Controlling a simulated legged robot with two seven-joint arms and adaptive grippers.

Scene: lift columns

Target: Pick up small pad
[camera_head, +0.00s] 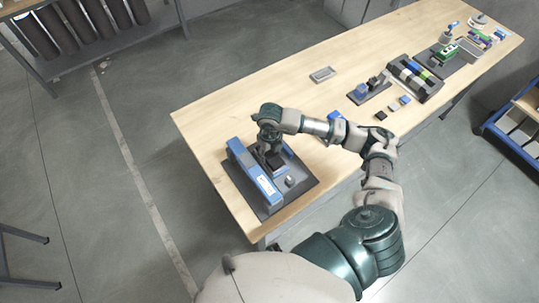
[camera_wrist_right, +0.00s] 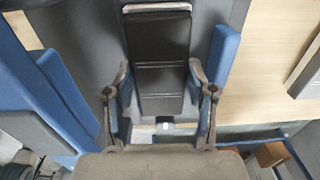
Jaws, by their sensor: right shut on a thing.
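My right gripper (camera_head: 270,146) points down over a dark mat near the table's front left end. In the wrist view my right gripper (camera_wrist_right: 160,82) has one finger on each side of a black, segmented pad (camera_wrist_right: 162,50) and is shut on it. In the head view the black pad (camera_head: 276,160) shows just below the gripper, above or on the mat; I cannot tell whether it is clear of what lies under it. My left gripper is not in view.
A long blue block (camera_head: 254,175) stands beside the gripper on the dark mat (camera_head: 301,183). Small square pieces (camera_head: 394,107), a grey tray (camera_head: 322,74) and a dark organizer (camera_head: 415,77) lie farther along the table. The tabletop (camera_head: 240,105) behind the gripper is clear.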

